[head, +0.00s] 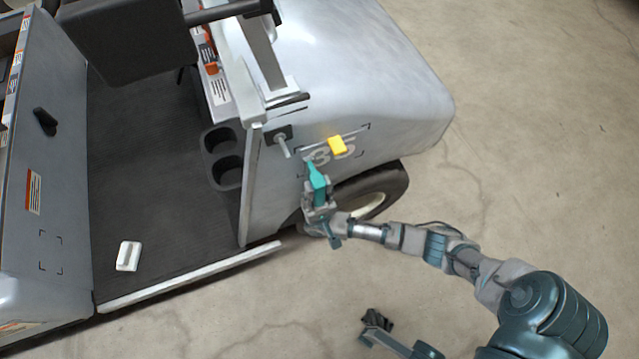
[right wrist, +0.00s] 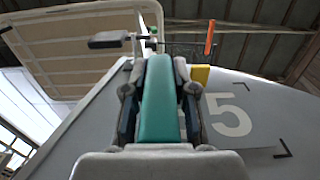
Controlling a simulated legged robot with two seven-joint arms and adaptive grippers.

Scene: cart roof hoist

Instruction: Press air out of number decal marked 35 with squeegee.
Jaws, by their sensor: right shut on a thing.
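The number decal marked 35 (head: 333,153) lies on the cart's pale side panel, above the wheel. Its 5 (right wrist: 229,115) shows in the right wrist view, while the 3 is hidden there. A yellow block (head: 337,145) sits at the decal's upper edge and partly covers it. My right gripper (head: 318,190) is shut on the teal squeegee (head: 316,174). The squeegee (right wrist: 160,100) points up at the panel, its tip near the decal's lower left; I cannot tell whether it touches. My left gripper (head: 376,321) is low in the head view, away from the cart; its jaws are unclear.
Dark corner marks frame the decal. A grey knob on a rod (head: 282,142) sticks out left of it. The cart's wheel (head: 385,190) is just below. A white handled block (head: 128,256) lies on the dark cart floor (head: 150,190). The concrete at right is clear.

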